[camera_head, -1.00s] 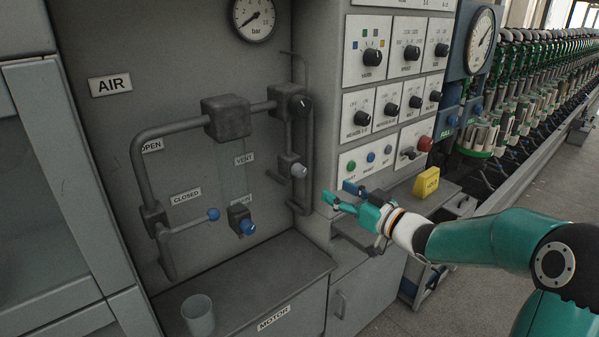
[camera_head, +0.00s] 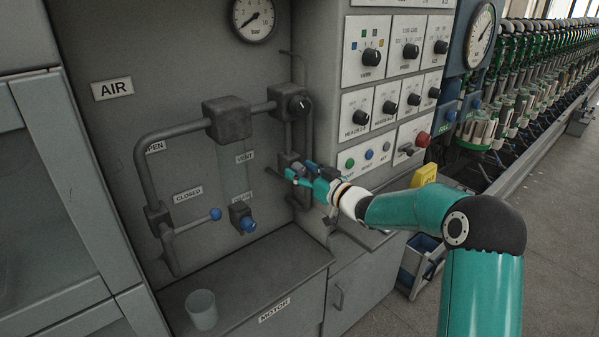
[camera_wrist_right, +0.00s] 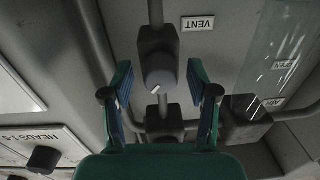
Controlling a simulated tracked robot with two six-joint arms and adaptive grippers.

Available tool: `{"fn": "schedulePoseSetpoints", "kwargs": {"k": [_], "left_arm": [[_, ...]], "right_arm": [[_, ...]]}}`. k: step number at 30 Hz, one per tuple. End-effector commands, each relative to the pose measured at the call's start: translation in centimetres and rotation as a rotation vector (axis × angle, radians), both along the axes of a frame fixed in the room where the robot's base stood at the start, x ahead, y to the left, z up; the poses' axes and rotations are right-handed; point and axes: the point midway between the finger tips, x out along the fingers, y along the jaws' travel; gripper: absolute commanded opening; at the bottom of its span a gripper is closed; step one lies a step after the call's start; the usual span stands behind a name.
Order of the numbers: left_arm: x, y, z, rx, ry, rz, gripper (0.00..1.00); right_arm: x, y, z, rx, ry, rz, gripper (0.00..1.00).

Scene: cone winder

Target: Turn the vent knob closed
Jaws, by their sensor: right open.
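The vent knob (camera_wrist_right: 159,74) is a rounded dark grey knob with a short pale mark, on a pipe block near the VENT label (camera_wrist_right: 198,22). In the wrist view it lies between the two parted fingers of my right gripper (camera_wrist_right: 158,78), with a gap on each side. I cannot tell how deep it sits between them. In the head view my right gripper (camera_head: 299,172) is at the knob's block (camera_head: 287,160) and hides most of the knob. The gripper is open and holds nothing. My left gripper is out of view.
A black knob (camera_head: 299,104) sits on the pipe above. A blue drain knob (camera_head: 247,224) and a blue-tipped lever (camera_head: 215,214) are to the left. The switch panel (camera_head: 385,150) stands close on the right. A cup (camera_head: 201,310) stands on the ledge below.

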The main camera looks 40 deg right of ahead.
Motion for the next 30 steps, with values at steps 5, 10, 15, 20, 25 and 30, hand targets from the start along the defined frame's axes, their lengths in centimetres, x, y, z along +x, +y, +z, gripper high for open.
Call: {"fn": "schedulePoseSetpoints", "kwargs": {"k": [5, 10, 15, 20, 25, 30], "left_arm": [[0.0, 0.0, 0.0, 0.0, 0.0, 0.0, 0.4], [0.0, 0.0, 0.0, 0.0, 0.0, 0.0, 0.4], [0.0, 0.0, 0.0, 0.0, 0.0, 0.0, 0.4], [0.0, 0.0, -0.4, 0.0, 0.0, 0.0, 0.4], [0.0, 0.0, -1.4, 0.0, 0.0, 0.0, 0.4], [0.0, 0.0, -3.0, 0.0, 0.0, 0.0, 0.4]], "right_arm": [[0.0, 0.0, 0.0, 0.0, 0.0, 0.001, 0.41], [0.0, 0.0, 0.0, 0.0, 0.0, 0.001, 0.13], [0.0, 0.6, 0.1, -0.002, -0.002, 0.003, 0.0], [-0.1, 0.1, -0.1, -0.017, -0.002, 0.002, 0.0], [-0.1, 0.1, -0.2, -0.071, -0.009, 0.003, 0.0], [0.0, 0.1, -0.4, -0.172, -0.017, 0.002, 0.0]]}}
